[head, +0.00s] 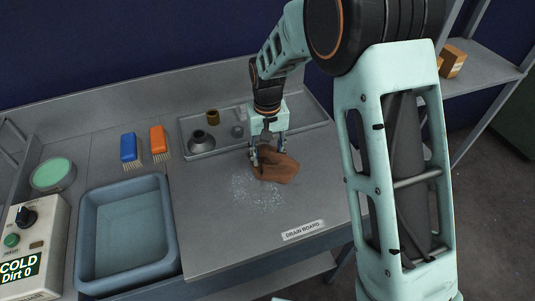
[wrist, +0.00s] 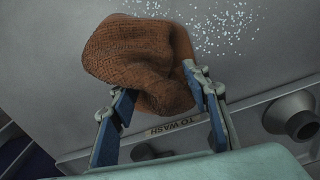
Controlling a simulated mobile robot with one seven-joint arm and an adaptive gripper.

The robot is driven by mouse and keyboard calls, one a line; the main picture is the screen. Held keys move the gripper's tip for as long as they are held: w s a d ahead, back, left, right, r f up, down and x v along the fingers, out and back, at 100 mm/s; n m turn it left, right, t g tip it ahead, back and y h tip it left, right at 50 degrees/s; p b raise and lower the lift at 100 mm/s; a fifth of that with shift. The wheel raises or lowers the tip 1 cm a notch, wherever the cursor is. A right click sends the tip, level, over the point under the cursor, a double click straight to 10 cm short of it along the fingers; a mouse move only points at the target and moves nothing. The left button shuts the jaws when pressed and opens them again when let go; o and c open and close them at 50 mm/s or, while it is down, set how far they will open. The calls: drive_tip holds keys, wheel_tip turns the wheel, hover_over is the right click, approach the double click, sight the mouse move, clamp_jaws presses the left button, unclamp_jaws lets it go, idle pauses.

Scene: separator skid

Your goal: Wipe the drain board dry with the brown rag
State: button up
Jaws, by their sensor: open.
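The brown rag (head: 275,168) lies crumpled on the drain board (head: 220,245), near its back. White droplets or specks (head: 258,193) cover the board in front of and to the left of the rag. My gripper (head: 267,158) is at the rag, pointing down with its fingers apart. In the wrist view the rag (wrist: 135,60) fills the upper middle, and one edge of it reaches between the open fingers of my gripper (wrist: 155,95). I cannot tell whether the fingers touch it.
A blue-grey basin (head: 125,235) and a control box (head: 28,245) are at left.

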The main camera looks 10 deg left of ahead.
clamp_jaws()
idle(0.5)
drive_tip(key=shift+f, duration=0.15)
drive_tip(key=shift+r+p, duration=0.3)
drive_tip(key=shift+p, duration=0.35)
